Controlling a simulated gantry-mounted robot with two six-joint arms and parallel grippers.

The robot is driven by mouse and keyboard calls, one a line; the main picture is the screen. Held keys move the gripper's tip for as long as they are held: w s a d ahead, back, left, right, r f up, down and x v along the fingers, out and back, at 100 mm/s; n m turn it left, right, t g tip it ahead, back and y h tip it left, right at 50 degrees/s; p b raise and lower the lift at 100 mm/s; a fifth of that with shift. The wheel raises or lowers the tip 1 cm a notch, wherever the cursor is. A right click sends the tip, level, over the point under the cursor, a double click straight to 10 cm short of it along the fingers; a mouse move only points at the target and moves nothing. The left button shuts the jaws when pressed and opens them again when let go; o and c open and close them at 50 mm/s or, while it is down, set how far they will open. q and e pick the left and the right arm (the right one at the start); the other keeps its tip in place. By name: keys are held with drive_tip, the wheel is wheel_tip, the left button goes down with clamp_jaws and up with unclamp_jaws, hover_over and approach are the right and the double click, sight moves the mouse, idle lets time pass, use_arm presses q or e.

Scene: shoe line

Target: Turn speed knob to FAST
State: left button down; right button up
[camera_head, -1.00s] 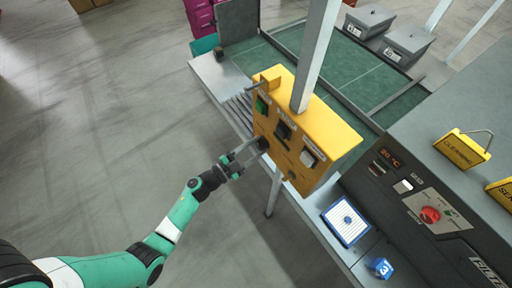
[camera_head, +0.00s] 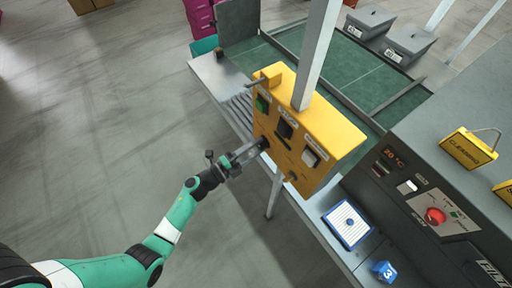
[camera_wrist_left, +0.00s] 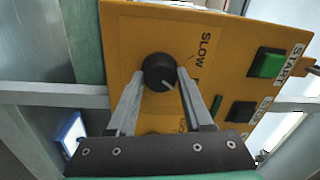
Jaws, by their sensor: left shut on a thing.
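The black round speed knob (camera_wrist_left: 159,70) sits on the yellow control box (camera_head: 318,126); in the head view it shows as a dark spot (camera_head: 263,143) at my fingertips. My left gripper (camera_head: 256,147) reaches it from the left. In the left wrist view its two fingers (camera_wrist_left: 158,78) are shut on the knob's two sides. The knob's white pointer line slants toward the lower right of that view. The word SLOW is readable to the right of the knob; another label is mostly hidden behind a finger. My right gripper is not in view.
The box also carries a green START button (camera_wrist_left: 267,63) and a black button (camera_wrist_left: 241,112) close to the fingers. A grey post (camera_head: 319,50) rises behind the box. Floor at left is clear.

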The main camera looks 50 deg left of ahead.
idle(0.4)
use_arm(q)
drive_tip(key=shift+c, duration=1.5)
unclamp_jaws()
drive_tip(key=s+a+p, duration=0.1)
drive_tip(key=s, duration=1)
drive_tip(key=shift+s+a+f, duration=0.15)
drive_tip(key=shift+s+f, duration=0.1)
drive_tip(key=shift+f, duration=0.15)
drive_tip(key=shift+a+r, duration=0.1)
